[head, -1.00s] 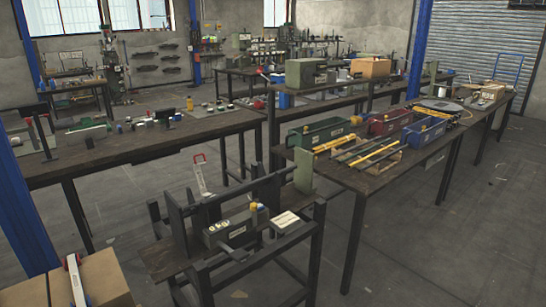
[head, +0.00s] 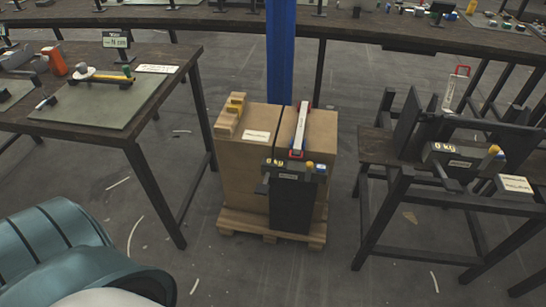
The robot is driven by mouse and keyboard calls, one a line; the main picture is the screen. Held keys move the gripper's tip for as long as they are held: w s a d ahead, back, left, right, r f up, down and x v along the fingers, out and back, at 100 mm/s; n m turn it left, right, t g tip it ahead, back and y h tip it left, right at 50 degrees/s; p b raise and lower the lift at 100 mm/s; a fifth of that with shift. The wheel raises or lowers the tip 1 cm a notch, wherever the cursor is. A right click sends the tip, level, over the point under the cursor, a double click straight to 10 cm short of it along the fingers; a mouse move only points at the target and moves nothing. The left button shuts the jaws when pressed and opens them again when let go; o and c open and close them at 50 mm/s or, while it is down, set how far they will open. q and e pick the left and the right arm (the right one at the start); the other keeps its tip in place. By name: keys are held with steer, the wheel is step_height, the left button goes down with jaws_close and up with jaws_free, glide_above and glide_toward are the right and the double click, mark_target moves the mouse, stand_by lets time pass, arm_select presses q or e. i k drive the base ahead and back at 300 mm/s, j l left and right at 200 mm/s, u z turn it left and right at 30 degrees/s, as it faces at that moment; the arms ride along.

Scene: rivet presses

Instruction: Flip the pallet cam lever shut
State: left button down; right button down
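A cardboard box (head: 245,180) stands on a wooden pallet (head: 270,233) in the middle of the head view. A long pale lever with red ends (head: 302,130) lies along the top of the box, beside a dark strap or gap. I cannot tell from here how far the lever is closed. Neither gripper is in view.
A bench with a green mat (head: 100,100) stands at left. A blue post (head: 281,60) rises behind the box. At right, a dark stand (head: 400,180) carries another "0 kg" unit (head: 455,160) and an upright red-topped lever (head: 456,88). Floor in front of the pallet is clear.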

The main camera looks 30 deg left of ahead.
mark_target(309, 165)
steer(key=u, duration=0.75)
